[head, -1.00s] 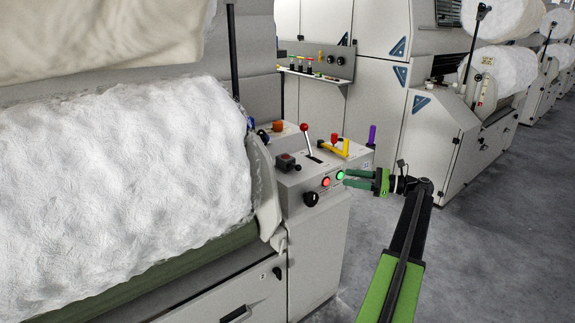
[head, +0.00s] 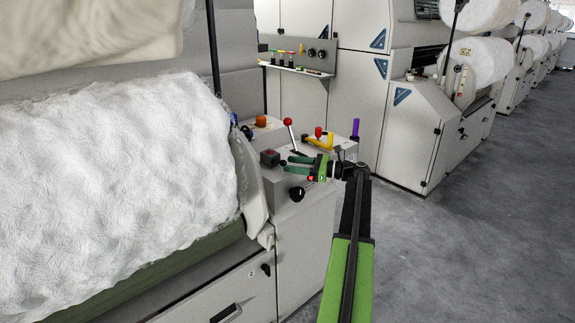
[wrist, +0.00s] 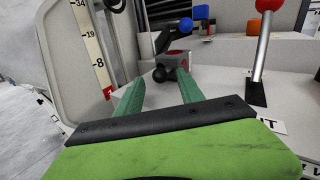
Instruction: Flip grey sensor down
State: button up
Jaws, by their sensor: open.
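My gripper (head: 287,165) is open and empty over the front part of the grey control console (head: 312,218). Its two green fingers (wrist: 158,78) point at a small dark grey box with a red top (head: 270,158), which also shows in the wrist view (wrist: 179,58). A round black knob (wrist: 160,74) appears between the fingertips, in front of the box. I see no contact between fingers and box. No part is clearly labelled as the grey sensor, so I cannot tell whether this box is it. My gripper hides part of the console front.
White fibre (head: 110,180) fills the left. Floor is clear at right.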

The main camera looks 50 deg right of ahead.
aim_at(274, 160)
jog(key=shift+x, duration=1.05)
grip_shut()
